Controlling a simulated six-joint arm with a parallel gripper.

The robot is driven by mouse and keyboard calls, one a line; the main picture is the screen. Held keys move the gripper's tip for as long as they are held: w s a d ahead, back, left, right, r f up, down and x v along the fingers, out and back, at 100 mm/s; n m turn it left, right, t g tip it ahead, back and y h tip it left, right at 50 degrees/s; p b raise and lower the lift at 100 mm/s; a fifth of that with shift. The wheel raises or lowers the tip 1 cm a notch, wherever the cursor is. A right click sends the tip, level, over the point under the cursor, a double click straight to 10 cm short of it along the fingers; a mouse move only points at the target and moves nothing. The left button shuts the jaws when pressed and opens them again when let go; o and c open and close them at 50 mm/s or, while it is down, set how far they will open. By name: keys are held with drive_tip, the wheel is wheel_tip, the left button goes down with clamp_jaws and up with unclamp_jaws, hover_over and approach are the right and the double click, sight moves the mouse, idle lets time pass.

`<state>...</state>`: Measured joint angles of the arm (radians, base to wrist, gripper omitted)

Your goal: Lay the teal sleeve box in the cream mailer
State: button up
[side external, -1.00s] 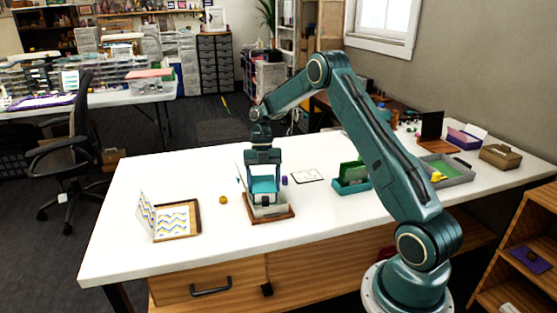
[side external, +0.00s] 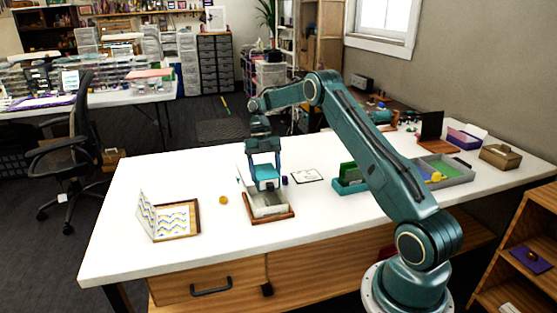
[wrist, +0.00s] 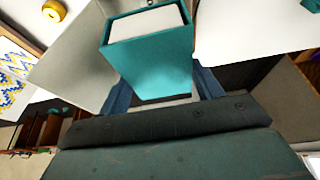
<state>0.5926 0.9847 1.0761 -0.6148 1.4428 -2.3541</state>
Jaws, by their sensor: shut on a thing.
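The teal sleeve box (side external: 266,173) is held between the blue fingers of my gripper (side external: 265,167). In the wrist view the teal box (wrist: 158,60) shows its pale inner part at the top edge, with a finger on each side. The cream mailer (side external: 270,211) is an open tray on a brown wooden board, its tall flap standing at the left. The box hangs over the back part of the mailer, with the front interior bare. Whether its lower end is below the rim I cannot tell. A pale mailer panel (wrist: 75,58) shows beside the box in the wrist view.
A yellow roll (side external: 223,199) lies left of the mailer, and a purple item (side external: 285,181) close to its right. A patterned open folder (side external: 178,219) stands further left.

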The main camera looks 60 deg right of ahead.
sight(263, 167)
drive_tip(key=shift+f, duration=0.15)
drive_tip(key=shift+f, duration=3.85)
drive_tip(key=shift+f, duration=0.15)
drive_tip(key=o, duration=0.8)
drive_tip(key=shift+v, duration=2.85)
drive_tip(key=shift+s, duration=0.1)
